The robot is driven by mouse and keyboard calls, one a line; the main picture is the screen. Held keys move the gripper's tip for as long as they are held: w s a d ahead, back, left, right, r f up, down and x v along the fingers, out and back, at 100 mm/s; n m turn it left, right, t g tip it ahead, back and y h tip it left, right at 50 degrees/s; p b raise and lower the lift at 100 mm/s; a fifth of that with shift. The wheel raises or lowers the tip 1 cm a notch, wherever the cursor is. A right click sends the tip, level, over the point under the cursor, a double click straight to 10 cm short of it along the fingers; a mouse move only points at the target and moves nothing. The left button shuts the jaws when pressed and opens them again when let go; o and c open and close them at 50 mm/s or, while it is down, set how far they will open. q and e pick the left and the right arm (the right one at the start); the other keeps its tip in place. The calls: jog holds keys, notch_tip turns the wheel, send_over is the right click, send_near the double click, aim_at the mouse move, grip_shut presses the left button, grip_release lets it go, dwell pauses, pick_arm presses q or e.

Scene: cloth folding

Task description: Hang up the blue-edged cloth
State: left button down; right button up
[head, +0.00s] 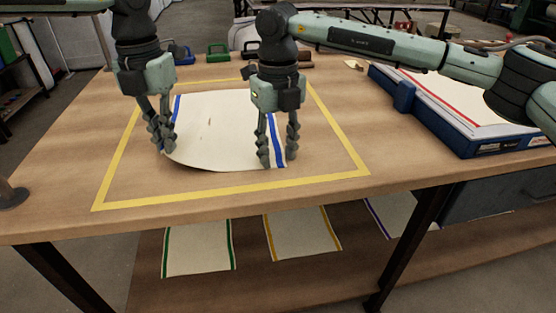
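The white cloth (215,125) with blue stripes along its left and right edges lies on the wooden table, inside a yellow rectangle. Its near edge is curved. My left gripper (162,148) points down at the cloth's near left corner. Its fingertips look close together, and I cannot tell whether cloth is between them. My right gripper (277,162) points down at the near right corner. Its fingers are apart, with the right blue stripe showing between them. The grippers hide parts of both striped edges.
A blue tray (432,124) with a red-striped white cloth (455,98) stands at the right. Blue and green clips (217,52) and dark items lie at the back. The yellow outline (230,194) has bare wood around it.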

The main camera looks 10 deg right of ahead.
jog(key=shift+c, duration=1.2)
jog(key=shift+f, duration=0.1)
grip_shut()
jog(key=shift+r, duration=2.55)
